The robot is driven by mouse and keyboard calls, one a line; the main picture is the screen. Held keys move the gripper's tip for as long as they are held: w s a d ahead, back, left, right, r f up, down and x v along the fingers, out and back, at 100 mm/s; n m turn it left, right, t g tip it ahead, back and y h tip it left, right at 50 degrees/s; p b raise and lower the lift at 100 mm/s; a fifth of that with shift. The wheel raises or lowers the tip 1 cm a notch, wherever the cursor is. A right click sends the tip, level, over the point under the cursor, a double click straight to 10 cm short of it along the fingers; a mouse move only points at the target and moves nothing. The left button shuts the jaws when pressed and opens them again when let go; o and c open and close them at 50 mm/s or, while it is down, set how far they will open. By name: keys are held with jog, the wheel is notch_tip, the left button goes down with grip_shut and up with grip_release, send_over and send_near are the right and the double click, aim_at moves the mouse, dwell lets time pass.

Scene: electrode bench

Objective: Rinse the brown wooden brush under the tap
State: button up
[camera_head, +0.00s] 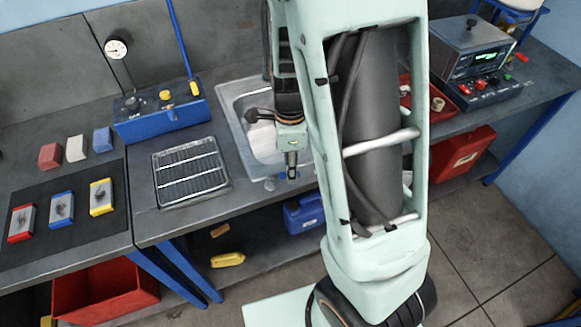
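My gripper (291,172) points down over the front right part of the metal sink (240,100). Its fingers look narrow and small, and I cannot tell whether they are open, shut or holding something. A dark, rounded piece with a short stem (259,115) shows over the basin, left of my wrist; I cannot tell whether it is the brush or part of the tap. No brown wooden brush can be made out for certain. My arm hides the right part of the sink and the bench behind it, and no tap is clearly visible.
A ribbed drying rack (190,172) lies left of the sink, with a blue gauge box (160,118) behind it. A dark mat (60,238) holds several coloured blocks. A small tan piece (220,230) and a yellow object (228,260) lie below the bench near a blue jug (303,213).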

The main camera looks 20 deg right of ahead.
notch_tip(320, 180, up, 11)
dwell(0.4)
